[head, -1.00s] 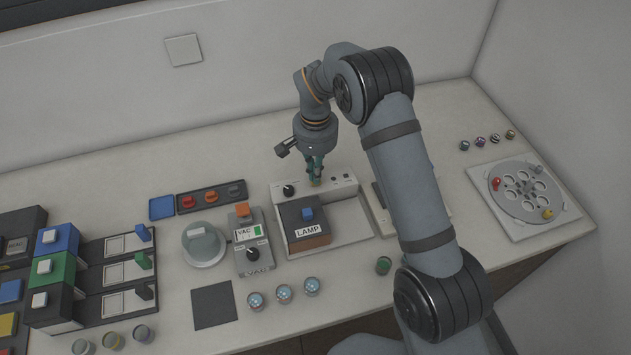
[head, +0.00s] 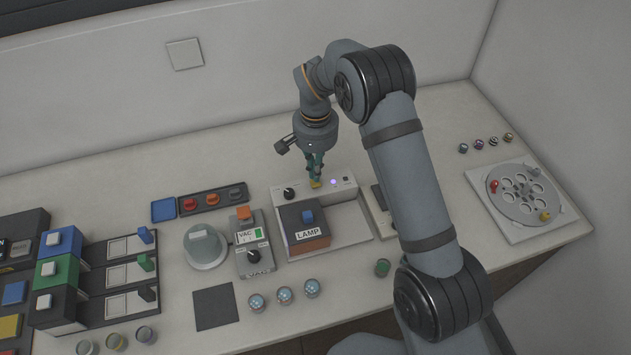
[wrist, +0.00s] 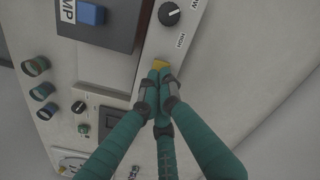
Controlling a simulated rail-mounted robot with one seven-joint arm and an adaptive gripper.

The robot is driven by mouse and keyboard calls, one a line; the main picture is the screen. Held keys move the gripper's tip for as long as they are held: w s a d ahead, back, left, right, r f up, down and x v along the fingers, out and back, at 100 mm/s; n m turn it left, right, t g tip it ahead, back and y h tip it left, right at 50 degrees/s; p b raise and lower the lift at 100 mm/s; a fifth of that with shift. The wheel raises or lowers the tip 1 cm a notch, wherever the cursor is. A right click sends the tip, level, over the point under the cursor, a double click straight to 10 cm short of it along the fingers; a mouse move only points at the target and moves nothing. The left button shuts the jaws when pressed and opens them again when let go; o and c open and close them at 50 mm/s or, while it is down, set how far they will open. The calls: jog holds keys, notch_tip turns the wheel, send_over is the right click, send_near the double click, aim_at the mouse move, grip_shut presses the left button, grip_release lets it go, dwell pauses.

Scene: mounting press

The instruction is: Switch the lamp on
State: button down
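The unit's back panel has a black knob (head: 289,193), a lit violet indicator (head: 333,181) and a yellow control (head: 315,184). My gripper (head: 315,177) points down at the yellow control. In the wrist view my teal fingers are shut together (wrist: 159,77), their tips at the yellow control (wrist: 160,63). The tips partly hide it, and I cannot tell how hard they touch. The knob also shows there (wrist: 169,13), near a HIGH label.
A VAC box (head: 250,250) and a round grey dome (head: 205,244) stand left of the lamp unit. Several small jars (head: 284,295) stand in front. A round disc plate (head: 524,194) lies at the right. The counter behind the unit is clear.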

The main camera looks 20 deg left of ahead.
jog(key=shift+r+p, duration=1.8)
jog(key=shift+r, duration=0.75)
jog(key=shift+f, duration=0.1)
